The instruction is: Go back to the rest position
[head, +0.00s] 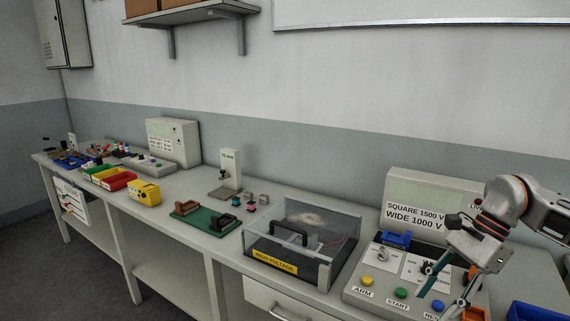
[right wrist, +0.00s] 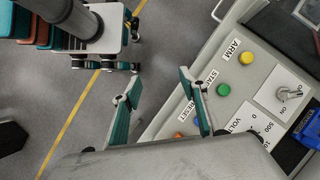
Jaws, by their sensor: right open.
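My right gripper (head: 434,306) hangs over the front of the test panel (head: 372,301) at the right end of the bench. Its teal fingers are apart with nothing between them. In the right wrist view the open gripper (right wrist: 158,76) points past the panel's front edge, with grey floor between the fingers. One finger overlaps the button area near the RESET label. My left gripper is in neither view.
The panel carries a yellow ARM button (head: 367,281), a green START button (head: 401,293) and a switch. To its left are a clear-lidded high-voltage box (head: 270,262), a green board (head: 212,224), a yellow box (head: 145,193) and coloured bins (head: 118,180). Floor in front is open.

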